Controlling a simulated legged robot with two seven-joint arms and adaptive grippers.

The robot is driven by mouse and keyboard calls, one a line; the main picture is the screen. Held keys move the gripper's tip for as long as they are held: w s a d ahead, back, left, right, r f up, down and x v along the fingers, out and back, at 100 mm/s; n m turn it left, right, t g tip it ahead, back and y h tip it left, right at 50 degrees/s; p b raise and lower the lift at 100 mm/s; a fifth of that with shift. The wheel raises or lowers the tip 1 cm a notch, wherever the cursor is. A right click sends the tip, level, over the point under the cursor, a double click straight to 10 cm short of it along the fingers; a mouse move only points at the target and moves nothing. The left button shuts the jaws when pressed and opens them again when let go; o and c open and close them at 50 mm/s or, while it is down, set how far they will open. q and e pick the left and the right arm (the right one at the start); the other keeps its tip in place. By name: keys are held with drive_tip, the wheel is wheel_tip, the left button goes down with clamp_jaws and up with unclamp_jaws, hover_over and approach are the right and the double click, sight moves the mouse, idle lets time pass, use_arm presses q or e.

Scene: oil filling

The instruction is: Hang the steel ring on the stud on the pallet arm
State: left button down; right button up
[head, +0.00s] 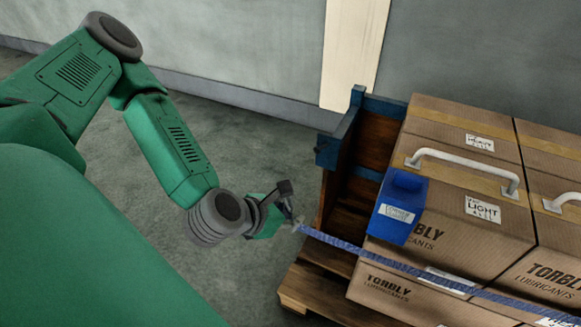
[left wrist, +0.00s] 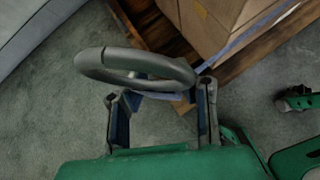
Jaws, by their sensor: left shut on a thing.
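The steel ring (left wrist: 135,65) is a thick grey hoop, seen tilted in the left wrist view. My left gripper (left wrist: 163,100) has its two fingers at the ring's near side and is shut on it. The ring is hard to make out there.
A blue-edged wooden frame (head: 340,155) rises behind my gripper. Floor to the left is clear. A green-and-dark part (left wrist: 297,98), perhaps my right gripper, shows at the right edge.

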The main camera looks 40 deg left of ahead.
use_arm(q)
drive_tip(key=w+a+b, duration=0.1)
drive_tip(key=w+a, duration=0.3)
drive_tip(key=w, duration=0.1)
drive_tip(key=shift+a, duration=0.35)
drive_tip(key=shift+f, duration=0.1)
